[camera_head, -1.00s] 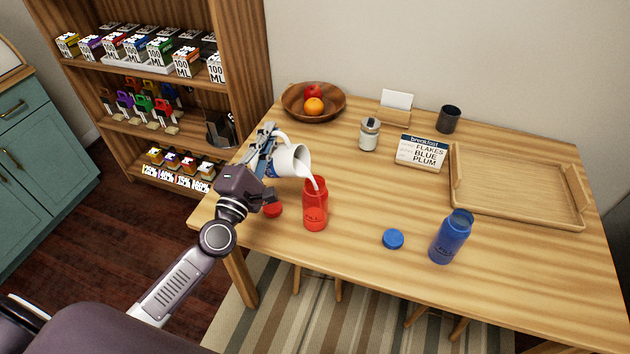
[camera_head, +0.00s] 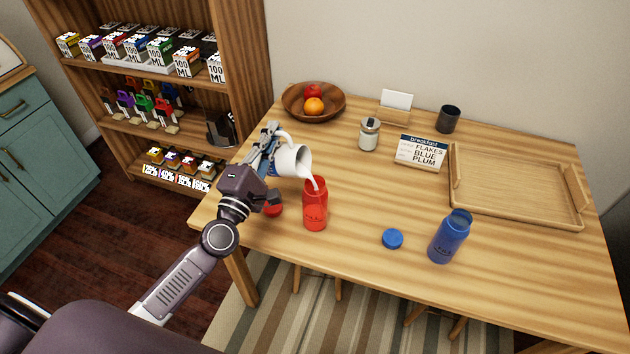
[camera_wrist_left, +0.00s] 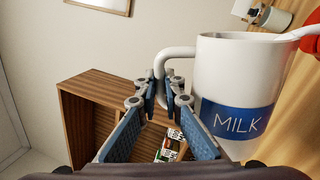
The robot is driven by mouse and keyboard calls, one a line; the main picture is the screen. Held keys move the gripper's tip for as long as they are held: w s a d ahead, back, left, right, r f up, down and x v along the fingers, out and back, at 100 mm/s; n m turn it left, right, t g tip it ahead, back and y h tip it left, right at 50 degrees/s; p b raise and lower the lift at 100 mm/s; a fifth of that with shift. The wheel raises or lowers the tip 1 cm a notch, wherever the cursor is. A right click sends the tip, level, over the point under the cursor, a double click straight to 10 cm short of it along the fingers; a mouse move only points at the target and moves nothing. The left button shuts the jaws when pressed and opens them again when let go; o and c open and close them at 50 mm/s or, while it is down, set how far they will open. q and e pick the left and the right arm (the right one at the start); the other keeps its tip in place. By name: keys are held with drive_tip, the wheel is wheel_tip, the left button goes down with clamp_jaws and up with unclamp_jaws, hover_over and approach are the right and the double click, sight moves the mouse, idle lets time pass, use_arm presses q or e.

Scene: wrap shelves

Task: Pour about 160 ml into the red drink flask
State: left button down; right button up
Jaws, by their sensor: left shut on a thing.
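My left gripper (camera_head: 268,150) is shut on the handle of a white milk jug (camera_head: 291,162). The jug is tilted to the right, and a white stream runs from its lip into the red drink flask (camera_head: 315,212). The flask stands upright and uncapped on the table; its fill level is hidden. In the left wrist view my gripper (camera_wrist_left: 160,95) closes around the jug's handle, and the jug (camera_wrist_left: 240,85) shows a blue MILK band. Part of the red flask (camera_wrist_left: 312,38) shows at the right edge. A red cap (camera_head: 272,209) lies left of the flask. My right gripper is out of view.
A blue flask (camera_head: 449,237) and its blue cap (camera_head: 392,239) are on the table (camera_head: 350,268) to the right. A wooden tray (camera_head: 515,212), breakfast card (camera_head: 421,153), jar (camera_head: 369,134), dark cup (camera_head: 448,120) and fruit bowl (camera_head: 292,104) stand farther back. A shelf unit (camera_head: 247,60) is at left.

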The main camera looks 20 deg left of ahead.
use_arm(q)
drive_tip(key=shift+d+r, duration=0.2)
drive_tip(key=a+f+n+y+b, duration=0.1)
drive_tip(key=a+f+n, duration=0.1)
drive_tip(key=n, duration=0.1)
drive_tip(key=shift+w+a+f+b, duration=0.1)
drive_tip(key=shift+a+f+b, duration=0.15)
drive_tip(key=shift+b, duration=0.15)
drive_tip(key=shift+a+r+n+y+p, duration=0.35)
drive_tip(key=shift+n+p, duration=0.25)
drive_tip(key=shift+n, duration=0.2)
drive_tip(key=shift+a+f+n+b, duration=0.15)
drive_tip(key=shift+f+n+b, duration=0.25)
drive_tip(key=shift+f+n, duration=0.25)
drive_tip(key=shift+w+a+f+n+g, duration=0.1)
drive_tip(key=shift+a+f+n+g, duration=0.15)
drive_tip(key=shift+n, duration=0.2)
